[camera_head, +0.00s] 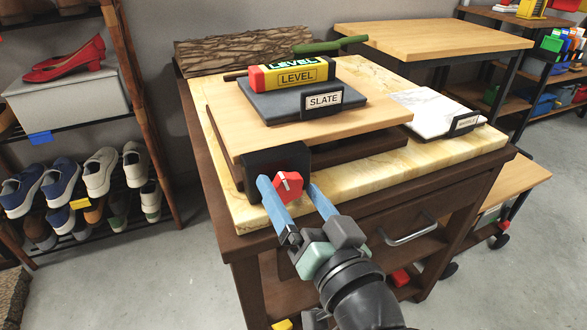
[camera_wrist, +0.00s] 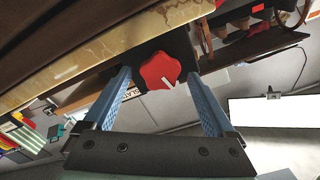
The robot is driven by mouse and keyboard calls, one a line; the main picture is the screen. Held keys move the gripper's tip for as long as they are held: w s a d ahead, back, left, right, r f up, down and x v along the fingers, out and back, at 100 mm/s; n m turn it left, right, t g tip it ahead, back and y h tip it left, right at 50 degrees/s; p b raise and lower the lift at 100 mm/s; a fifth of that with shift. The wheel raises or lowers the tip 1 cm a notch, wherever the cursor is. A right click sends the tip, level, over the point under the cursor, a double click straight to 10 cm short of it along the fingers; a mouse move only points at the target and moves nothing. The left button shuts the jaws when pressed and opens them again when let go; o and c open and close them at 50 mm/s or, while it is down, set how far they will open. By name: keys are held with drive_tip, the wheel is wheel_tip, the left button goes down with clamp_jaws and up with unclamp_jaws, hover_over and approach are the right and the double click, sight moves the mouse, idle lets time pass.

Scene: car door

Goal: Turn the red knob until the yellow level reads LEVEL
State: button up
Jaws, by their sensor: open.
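The red knob (camera_head: 288,186) with a white pointer mark is on a black block (camera_head: 262,160) at the front corner of a wooden board. The yellow level (camera_head: 296,75), labelled LEVEL, lies on a dark slate slab (camera_head: 300,101) on that board; its bubble cannot be made out. My gripper (camera_head: 288,188) is open, its two blue fingers on either side of the knob. In the wrist view the knob (camera_wrist: 160,70) sits between the spread fingers (camera_wrist: 160,78), with visible gaps on both sides.
The wooden board (camera_head: 230,125) appears tilted on a marble-topped brown cart (camera_head: 450,150). A white labelled slab (camera_head: 430,110) lies to its right. A shoe rack (camera_head: 135,80) stands at left, another wooden table (camera_head: 430,38) behind. Grey floor is clear at front left.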

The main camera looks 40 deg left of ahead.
drive_tip(key=p+v, duration=0.2)
drive_tip(key=v, duration=1)
drive_tip(key=shift+s+d, duration=0.2)
drive_tip(key=w+d+r+m+t+h+p, duration=0.15)
drive_tip(key=w+d+r+t+h, duration=0.35)
drive_tip(key=r, duration=0.5)
drive_tip(key=w+d+r+m+t+h+p, duration=0.1)
drive_tip(key=w+d+r+m+t+h, duration=0.15)
drive_tip(key=w+r+t, duration=0.55)
drive_tip(key=s+d+r+m+t+h+p, duration=0.1)
drive_tip(key=s+d+r+m+t+h, duration=0.2)
drive_tip(key=r, duration=0.7)
drive_tip(key=s+d+r+m+t+h+p, duration=0.1)
drive_tip(key=s+d+r+t+h, duration=0.35)
drive_tip(key=r, duration=0.65)
wheel_tip(320, 180, up, 38)
drive_tip(key=a+h+p, duration=0.1)
drive_tip(key=p, duration=3.6)
drive_tip(key=shift+f+h, duration=0.2)
drive_tip(key=shift+h, duration=0.1)
drive_tip(key=shift+f, duration=0.15)
